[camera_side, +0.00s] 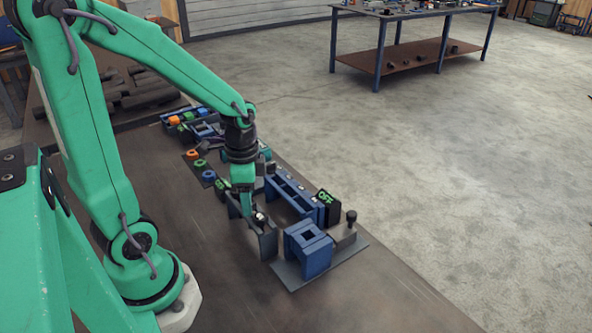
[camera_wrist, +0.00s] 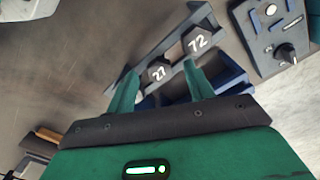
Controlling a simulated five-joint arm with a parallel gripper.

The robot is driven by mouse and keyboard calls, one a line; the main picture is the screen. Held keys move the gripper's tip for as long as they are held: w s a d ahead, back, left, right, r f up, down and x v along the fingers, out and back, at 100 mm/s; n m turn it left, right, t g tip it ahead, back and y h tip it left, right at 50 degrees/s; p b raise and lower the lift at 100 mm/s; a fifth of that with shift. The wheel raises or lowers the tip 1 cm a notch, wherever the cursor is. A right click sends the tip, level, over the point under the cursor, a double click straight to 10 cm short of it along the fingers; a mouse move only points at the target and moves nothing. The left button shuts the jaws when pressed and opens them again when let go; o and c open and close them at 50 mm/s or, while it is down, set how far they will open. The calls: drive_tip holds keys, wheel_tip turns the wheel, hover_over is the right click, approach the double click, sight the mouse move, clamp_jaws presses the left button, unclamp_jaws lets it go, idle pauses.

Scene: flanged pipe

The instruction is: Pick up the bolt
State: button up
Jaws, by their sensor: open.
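Two dark hex bolt heads, one marked 27 (camera_wrist: 158,72) and one marked 72 (camera_wrist: 197,41), sit in a dark slotted rack (camera_wrist: 176,48) in the wrist view. My gripper (camera_wrist: 159,68) is open, with its two green fingers apart and the head marked 27 showing between their tips. The head marked 72 lies beyond, near the right fingertip. I cannot tell from this view how far above the head the tips are. In the side view my gripper (camera_side: 246,208) points down at the rack (camera_side: 268,243); the bolts are small there and partly hidden.
A blue block with a square hole (camera_side: 308,252) stands on a grey plate (camera_side: 290,279) beside the rack. A blue frame (camera_side: 290,192) and a dark sign with green text (camera_side: 327,205) stand behind. The front bench is clear.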

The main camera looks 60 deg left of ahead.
drive_tip(key=shift+f, duration=0.1)
idle(0.4)
clamp_jaws()
wheel_tip(320, 180, up, 10)
idle(0.9)
idle(0.5)
wheel_tip(320, 180, up, 9)
drive_tip(key=shift+r, duration=0.2)
idle(1.2)
idle(0.4)
